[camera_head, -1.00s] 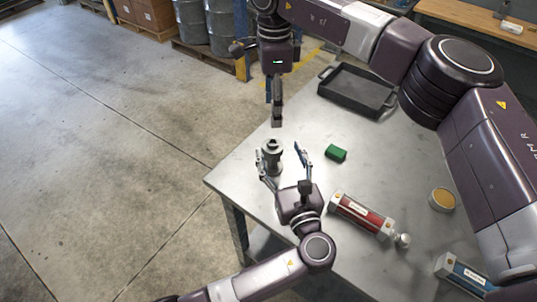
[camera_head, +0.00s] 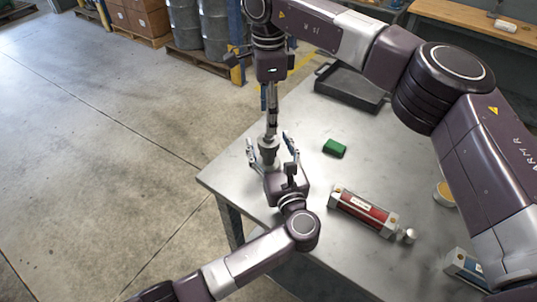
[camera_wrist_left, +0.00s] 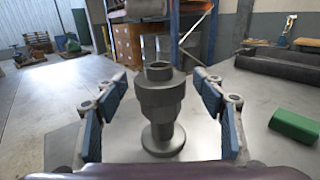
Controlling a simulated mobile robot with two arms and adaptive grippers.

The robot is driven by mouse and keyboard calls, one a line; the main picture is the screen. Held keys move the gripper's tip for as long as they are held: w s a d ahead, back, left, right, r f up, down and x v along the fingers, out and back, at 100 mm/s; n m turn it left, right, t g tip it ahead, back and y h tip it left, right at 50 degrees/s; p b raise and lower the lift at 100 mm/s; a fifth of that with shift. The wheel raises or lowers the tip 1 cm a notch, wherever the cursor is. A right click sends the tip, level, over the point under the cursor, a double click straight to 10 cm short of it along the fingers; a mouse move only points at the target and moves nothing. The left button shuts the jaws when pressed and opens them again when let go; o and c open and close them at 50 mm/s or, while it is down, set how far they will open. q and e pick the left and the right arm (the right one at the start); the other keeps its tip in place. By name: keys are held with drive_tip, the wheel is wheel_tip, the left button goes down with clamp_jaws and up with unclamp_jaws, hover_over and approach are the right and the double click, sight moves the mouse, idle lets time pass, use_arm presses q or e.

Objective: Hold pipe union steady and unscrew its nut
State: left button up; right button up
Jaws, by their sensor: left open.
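The pipe union (camera_head: 268,157), grey metal, stands upright on its round foot near the table's left end. In the left wrist view the pipe union (camera_wrist_left: 161,108) shows its wide nut-like collar, narrower neck and open top. My left gripper (camera_head: 268,142) is open, with one blue-padded finger on each side of the union and a visible gap to both. My right gripper (camera_head: 271,124) points down above the union; its fingers are seen edge-on and overlap the union's top. In the left wrist view nothing grips the union's top.
A green block (camera_head: 334,148) lies right of the union, and a red cylinder with grey ends (camera_head: 364,210) lies nearer. A dark tray (camera_head: 349,88) sits at the back. A blue-labelled cylinder (camera_head: 466,268) and a round orange-topped tin (camera_head: 444,193) are partly behind my right arm.

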use_arm(q)
drive_tip(key=shift+w+a, duration=0.1)
drive_tip(key=shift+w, duration=0.45)
clamp_jaws()
